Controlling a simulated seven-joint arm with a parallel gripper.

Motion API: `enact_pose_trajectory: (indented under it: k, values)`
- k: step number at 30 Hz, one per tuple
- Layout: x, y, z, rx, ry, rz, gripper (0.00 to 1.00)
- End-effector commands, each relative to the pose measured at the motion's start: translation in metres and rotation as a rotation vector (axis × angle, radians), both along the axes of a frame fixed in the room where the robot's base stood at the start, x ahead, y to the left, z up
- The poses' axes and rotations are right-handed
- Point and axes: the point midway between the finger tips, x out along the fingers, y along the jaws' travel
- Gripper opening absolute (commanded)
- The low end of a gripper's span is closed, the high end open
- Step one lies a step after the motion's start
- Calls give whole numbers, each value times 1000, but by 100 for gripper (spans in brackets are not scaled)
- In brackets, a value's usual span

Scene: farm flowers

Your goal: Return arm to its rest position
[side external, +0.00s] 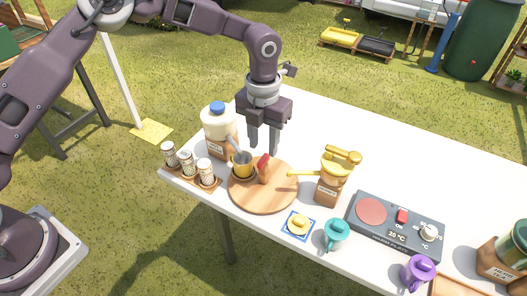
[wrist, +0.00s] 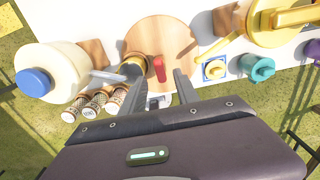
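My gripper (side external: 263,149) hangs pointing down above the back of the round wooden board (side external: 275,199). Its two fingers are apart, with nothing visible held between them. In the wrist view the fingers (wrist: 160,82) spread on either side of a small red-topped item (wrist: 159,68). That item (side external: 263,165) stands on the board just below the fingertips, beside a yellow cup (side external: 242,168) with a grey utensil in it. Whether a finger touches anything is hard to tell. My arm reaches in from the upper left.
A blue-capped jar (side external: 219,130) stands close left of my gripper, with several shakers (side external: 187,163) in front. A yellow-topped canister (side external: 331,182), a teal mug (side external: 336,234), a hot plate (side external: 395,225) and a purple mug (side external: 418,271) stand rightward. The back of the white table (side external: 400,150) is clear.

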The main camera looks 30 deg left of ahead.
Motion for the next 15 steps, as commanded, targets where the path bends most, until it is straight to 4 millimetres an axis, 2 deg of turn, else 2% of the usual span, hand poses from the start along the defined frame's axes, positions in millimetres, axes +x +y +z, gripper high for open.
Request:
enact_pose_trajectory:
  k: [3, 6, 15]
  values:
    - [1, 0, 20, -1, -2, 0, 37]
    - [0, 0, 28, 0, 0, -1, 37]
    - [0, 0, 29, 0, 1, -1, 37]
